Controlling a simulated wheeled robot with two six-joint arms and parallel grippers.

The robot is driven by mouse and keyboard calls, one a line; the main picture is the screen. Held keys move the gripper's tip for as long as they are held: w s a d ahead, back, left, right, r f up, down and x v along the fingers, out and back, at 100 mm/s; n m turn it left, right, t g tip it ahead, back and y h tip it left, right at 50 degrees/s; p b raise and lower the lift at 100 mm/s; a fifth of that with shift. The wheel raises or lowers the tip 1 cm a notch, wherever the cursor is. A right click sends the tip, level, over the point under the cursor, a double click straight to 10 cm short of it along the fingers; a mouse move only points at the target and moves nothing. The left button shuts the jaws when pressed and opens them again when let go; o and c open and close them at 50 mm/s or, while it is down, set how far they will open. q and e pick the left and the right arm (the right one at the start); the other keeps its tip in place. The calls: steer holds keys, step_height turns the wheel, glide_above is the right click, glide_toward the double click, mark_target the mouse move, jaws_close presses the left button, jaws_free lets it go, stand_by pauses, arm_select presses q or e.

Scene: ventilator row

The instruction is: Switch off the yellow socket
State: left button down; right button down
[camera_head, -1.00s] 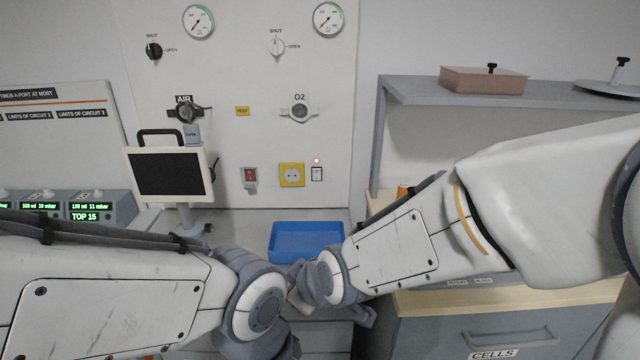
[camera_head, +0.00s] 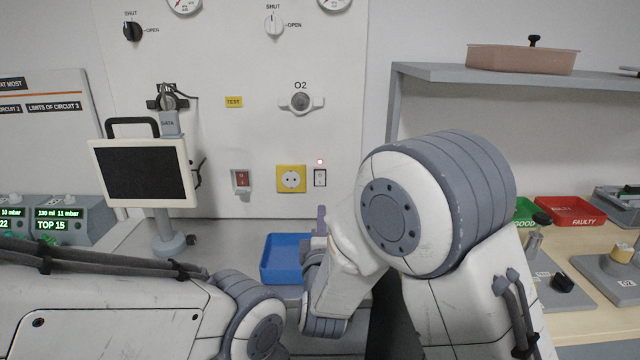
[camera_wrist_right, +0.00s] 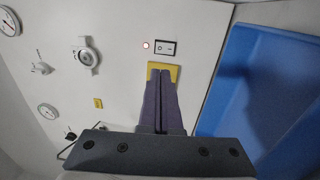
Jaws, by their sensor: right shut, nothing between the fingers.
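The yellow socket (camera_head: 291,179) is on the white wall panel. A small white rocker switch (camera_head: 320,178) is just right of it, with a lit red lamp (camera_head: 320,162) above. My right gripper (camera_head: 321,212) is below the switch in the head view, its purple fingers upright and mostly hidden by my wrist. In the right wrist view its shut, empty fingers (camera_wrist_right: 161,73) overlap the yellow socket (camera_wrist_right: 154,66); the switch (camera_wrist_right: 165,47) and lit lamp (camera_wrist_right: 146,45) are beyond the tips. I cannot tell contact. My left arm is low at left; its gripper is out of view.
A red switch (camera_head: 241,180) is left of the socket. A blue tray (camera_head: 268,262) is below the panel, close to my right gripper. A monitor on a stand (camera_head: 145,172) is at left. A shelf (camera_head: 440,73) and a bench with red and green bins are at right.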

mark_target(320, 175)
steer(key=shift+w, duration=0.1)
arm_select(q)
steer(key=shift+d+r+p, duration=0.1)
steer(key=shift+r+p, duration=0.35)
arm_select(e)
steer(key=w, duration=0.4)
steer(key=w+r, duration=0.1)
steer(key=w, duration=0.8)
steer(key=shift+w+r, duration=0.3)
steer(key=shift+r, duration=0.05)
arm_select(q)
steer(key=shift+r, duration=0.1)
arm_select(e)
steer(key=shift+a, duration=0.1)
